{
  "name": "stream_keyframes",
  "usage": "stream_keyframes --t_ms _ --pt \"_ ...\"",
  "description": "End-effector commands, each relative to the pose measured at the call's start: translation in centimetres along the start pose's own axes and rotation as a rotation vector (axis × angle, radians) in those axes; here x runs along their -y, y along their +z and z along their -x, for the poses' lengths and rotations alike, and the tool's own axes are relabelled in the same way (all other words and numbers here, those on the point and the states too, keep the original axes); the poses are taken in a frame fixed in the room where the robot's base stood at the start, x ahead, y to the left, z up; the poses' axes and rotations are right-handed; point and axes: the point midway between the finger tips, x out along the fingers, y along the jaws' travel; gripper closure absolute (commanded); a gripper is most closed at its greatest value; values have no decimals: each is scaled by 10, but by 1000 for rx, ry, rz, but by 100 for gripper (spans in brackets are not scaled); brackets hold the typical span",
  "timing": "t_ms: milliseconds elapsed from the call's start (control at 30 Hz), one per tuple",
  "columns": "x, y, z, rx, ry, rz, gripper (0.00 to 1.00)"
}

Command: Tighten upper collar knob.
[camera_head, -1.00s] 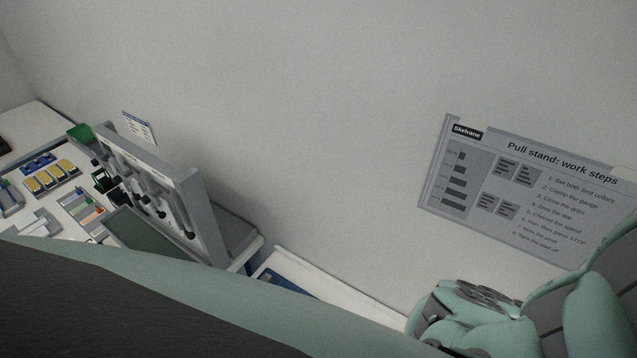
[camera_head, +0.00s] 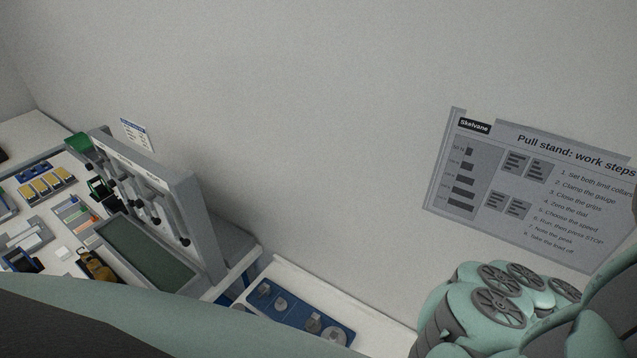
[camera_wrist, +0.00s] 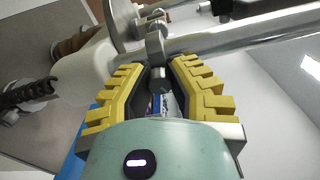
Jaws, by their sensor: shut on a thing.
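In the wrist view my gripper (camera_wrist: 157,66) has two yellow ribbed fingers, shut on a small dark grey knob (camera_wrist: 160,79). The knob sits between the fingertips on a grey collar (camera_wrist: 155,45). A bright metal rod (camera_wrist: 245,34) runs across the upper part of this view, beside the fingertips. Whether this is the upper collar cannot be told from this close view. The head view shows neither my gripper nor the collar.
In the wrist view a pale rounded part (camera_wrist: 88,72) and a dark coiled part (camera_wrist: 28,93) lie left of the fingers. In the head view a grey tool rack (camera_head: 190,215) and a blue tray (camera_head: 335,322) stand on benches. A work-steps poster (camera_head: 540,190) hangs on the wall.

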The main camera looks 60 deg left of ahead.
Motion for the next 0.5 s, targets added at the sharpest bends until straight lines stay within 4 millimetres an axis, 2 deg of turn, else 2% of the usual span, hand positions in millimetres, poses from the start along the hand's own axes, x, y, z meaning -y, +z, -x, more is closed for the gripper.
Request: stream_keyframes --t_ms 200,500 --pt "1 3 0 9 1 -165 100" --pt "1 3 0 10 1 -303 100"
